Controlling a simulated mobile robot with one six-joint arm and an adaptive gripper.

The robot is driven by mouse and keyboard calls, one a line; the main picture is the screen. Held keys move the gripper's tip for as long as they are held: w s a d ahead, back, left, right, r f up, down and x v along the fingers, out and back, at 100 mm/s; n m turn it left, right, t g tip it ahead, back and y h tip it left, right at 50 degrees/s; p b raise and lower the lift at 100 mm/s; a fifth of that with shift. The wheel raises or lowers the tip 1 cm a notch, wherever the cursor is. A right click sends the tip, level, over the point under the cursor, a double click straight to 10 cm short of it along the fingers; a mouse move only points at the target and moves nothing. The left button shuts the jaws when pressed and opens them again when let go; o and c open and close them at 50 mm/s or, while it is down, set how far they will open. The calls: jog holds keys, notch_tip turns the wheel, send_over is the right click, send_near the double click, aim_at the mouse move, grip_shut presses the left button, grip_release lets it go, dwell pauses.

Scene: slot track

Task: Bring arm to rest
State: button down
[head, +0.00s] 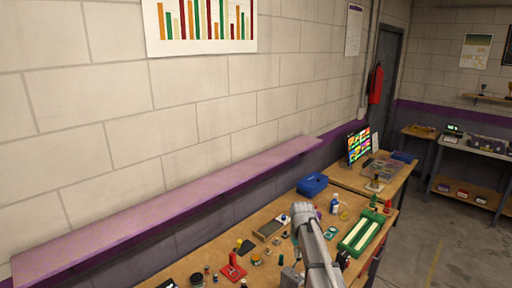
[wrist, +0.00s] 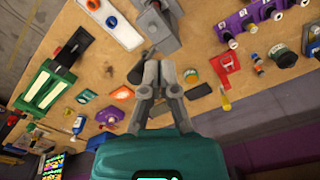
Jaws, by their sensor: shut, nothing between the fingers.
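My gripper (wrist: 158,72) points down over the wooden workbench (wrist: 95,82) in the wrist view. Its two grey fingers are together, with nothing held between them. The tips appear above the bench top, near a grey metal block (wrist: 158,25); the exact height cannot be told. In the head view my grey arm (head: 314,245) rises over the front of the bench, and the fingers cannot be made out there.
A green-and-white tray (head: 361,231) lies right of my arm, and a blue box (head: 312,185) stands behind it. Small tools and parts crowd the bench. A purple shelf (head: 180,205) runs along the wall. Open floor (head: 440,225) lies to the right.

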jog(key=s+f+m+b, duration=0.1)
jog(key=s+f+b, duration=0.3)
jog(key=s, duration=0.6)
jog(key=s+f+m+b, duration=0.1)
jog(key=s+f+b, duration=0.4)
jog(key=s+f, duration=0.2)
jog(key=s, duration=0.2)
jog(key=shift+s+d+b, duration=0.3)
jog(key=shift+s, duration=0.1)
